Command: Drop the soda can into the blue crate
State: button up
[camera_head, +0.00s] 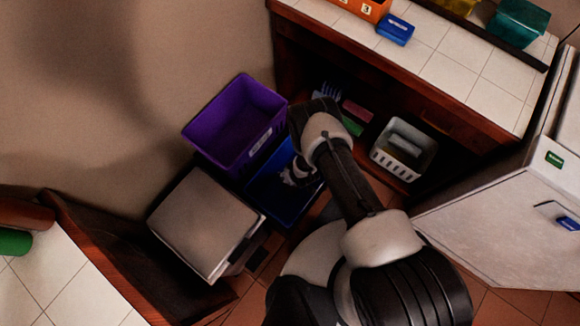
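The blue crate (270,192) stands on the floor below the tiled counter, beside a purple crate. My arm reaches down over it from the right and hides part of it. My gripper (297,177) points down at the crate's opening, small and dark in the picture. I cannot tell whether its fingers are open or shut, or whether they hold anything. I cannot make out a soda can in or near the gripper, and the part of the crate behind my arm is hidden.
The purple crate (228,125) adjoins the blue crate. A grey-topped bin (205,222) stands to its lower left. A white basket (387,165) sits on the right under the counter. A green cylinder (12,242) lies at the left edge. A white fridge-like unit (500,225) stands right.

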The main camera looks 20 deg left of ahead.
jog(key=shift+f, duration=0.1)
jog(key=o, duration=0.8)
jog(key=shift+r+p, duration=0.6)
jog(key=shift+p, duration=0.1)
jog(key=p+v, duration=0.5)
jog(key=v, duration=0.7)
